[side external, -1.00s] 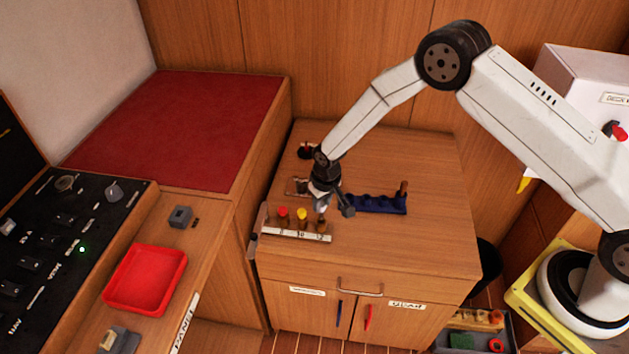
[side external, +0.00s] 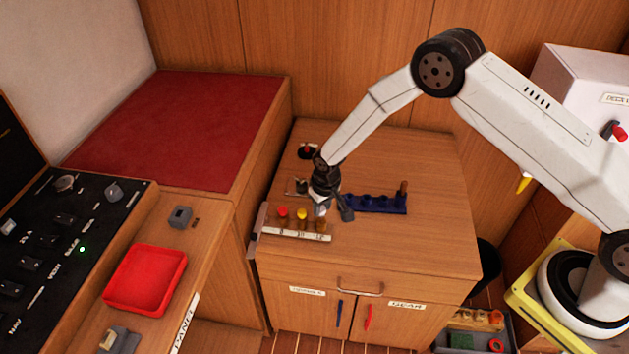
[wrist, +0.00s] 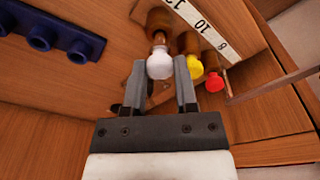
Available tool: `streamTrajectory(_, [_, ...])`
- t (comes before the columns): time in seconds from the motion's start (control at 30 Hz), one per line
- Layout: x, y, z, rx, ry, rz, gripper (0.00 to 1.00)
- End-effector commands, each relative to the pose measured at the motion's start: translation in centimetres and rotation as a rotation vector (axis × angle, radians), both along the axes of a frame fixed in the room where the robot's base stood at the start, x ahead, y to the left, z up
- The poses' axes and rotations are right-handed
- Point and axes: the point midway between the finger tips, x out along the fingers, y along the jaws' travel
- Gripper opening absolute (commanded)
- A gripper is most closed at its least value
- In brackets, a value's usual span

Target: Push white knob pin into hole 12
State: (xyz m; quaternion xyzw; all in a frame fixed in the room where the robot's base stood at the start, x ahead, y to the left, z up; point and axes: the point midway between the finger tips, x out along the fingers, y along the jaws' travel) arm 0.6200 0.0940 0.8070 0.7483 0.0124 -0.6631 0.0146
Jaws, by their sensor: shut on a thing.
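The white knob pin shows in the wrist view (wrist: 160,65), its white knob between my two fingertips. My gripper (wrist: 160,78) is shut on the knob. In the side view my gripper (side external: 323,205) is low over the right end of the numbered rack (side external: 297,233). The pin's brown shaft points to a brown socket (wrist: 160,20) at the rack's 12 end. The shaft tip appears to meet the socket; I cannot tell how deep it sits. A yellow knob pin (wrist: 195,66) and a red knob pin (wrist: 214,82) stand beside it in the rack.
A blue holder (side external: 378,204) lies right of my gripper, with a brown peg at its right end. A small black item with red (side external: 308,151) sits behind. The right part of the cabinet top (side external: 430,245) is clear.

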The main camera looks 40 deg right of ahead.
Motion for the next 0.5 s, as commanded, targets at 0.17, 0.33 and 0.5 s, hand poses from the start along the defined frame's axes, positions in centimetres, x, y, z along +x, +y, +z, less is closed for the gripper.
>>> streamTrajectory(0.17, [-0.01,0.0,-0.41,0.0,0.0,0.0,0.0])
streamTrajectory(0.33, [-0.02,0.0,-0.79,0.0,0.0,0.0,0.0])
streamTrajectory(0.5, [0.02,0.0,-1.11,0.0,0.0,0.0,0.0])
